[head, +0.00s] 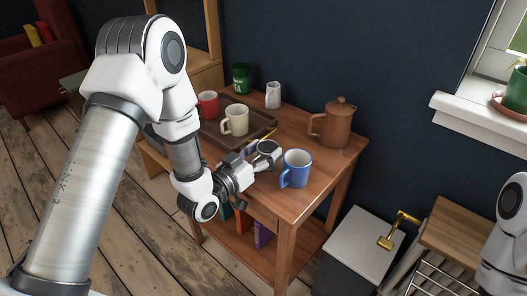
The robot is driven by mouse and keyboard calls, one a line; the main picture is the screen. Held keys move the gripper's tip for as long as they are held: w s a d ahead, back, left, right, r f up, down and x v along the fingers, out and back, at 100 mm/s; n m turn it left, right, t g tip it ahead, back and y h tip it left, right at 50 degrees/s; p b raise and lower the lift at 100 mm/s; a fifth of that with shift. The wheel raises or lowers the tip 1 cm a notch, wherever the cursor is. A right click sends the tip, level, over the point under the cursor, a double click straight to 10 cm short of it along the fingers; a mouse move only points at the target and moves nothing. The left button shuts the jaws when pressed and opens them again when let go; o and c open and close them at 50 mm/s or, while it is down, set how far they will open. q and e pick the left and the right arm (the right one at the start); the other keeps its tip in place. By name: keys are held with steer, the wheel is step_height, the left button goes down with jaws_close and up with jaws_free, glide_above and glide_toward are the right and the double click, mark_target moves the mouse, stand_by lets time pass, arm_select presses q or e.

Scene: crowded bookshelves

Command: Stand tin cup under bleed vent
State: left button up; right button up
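A grey metal cup (267,147), which looks like the tin cup, is on the wooden side table (325,176), partly hidden by my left gripper. My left gripper (256,160) is at this cup, with its fingers beside or around it. Whether they press on it I cannot tell. A brass tap-like fitting (398,230), perhaps the bleed vent, sticks up at the lower right, above a pale-topped box (358,242). My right gripper is out of view; only part of that arm shows at the right edge.
A blue mug (296,168) stands close to the right of my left gripper. A brown pot (339,123) is behind it. A tray (262,120) holds a cream mug (235,120) and a red mug (208,103). A wooden slatted top (462,230) stands at the right.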

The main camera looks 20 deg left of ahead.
arm_select(q)
steer(key=shift+o, duration=1.1)
steer(key=shift+r, duration=0.1)
